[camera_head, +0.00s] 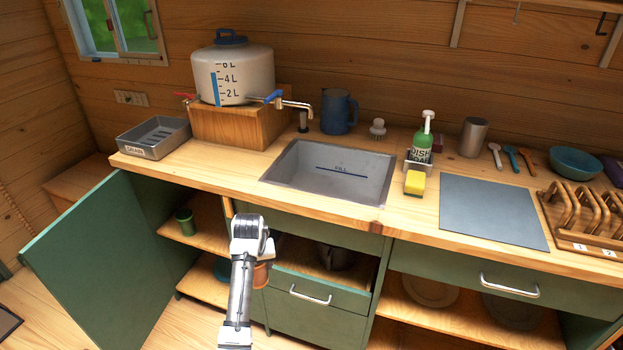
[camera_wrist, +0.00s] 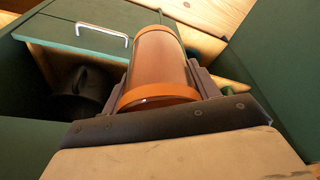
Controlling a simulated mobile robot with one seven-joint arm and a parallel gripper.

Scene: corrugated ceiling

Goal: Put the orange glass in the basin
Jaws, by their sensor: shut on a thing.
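The orange glass (camera_wrist: 160,65) is between the two fingers of my gripper (camera_wrist: 160,82) in the wrist view, and the gripper is shut on it. In the head view a small part of the orange glass (camera_head: 261,275) shows beside my gripper (camera_head: 265,258), in front of the lower cabinet and below the counter's front edge. My wrist hides much of the gripper there. The grey basin (camera_head: 365,192) is set into the counter, above and to the right of the gripper. It looks empty, with a blue line on its back wall.
An open green door (camera_head: 95,265) stands at the left. An open drawer (camera_head: 318,290) with a dark pot (camera_wrist: 82,95) is right beside the gripper. A green cup (camera_head: 186,222) stands on the shelf. A tap (camera_head: 298,104), a sponge (camera_head: 414,183) and a soap bottle (camera_head: 423,140) border the basin.

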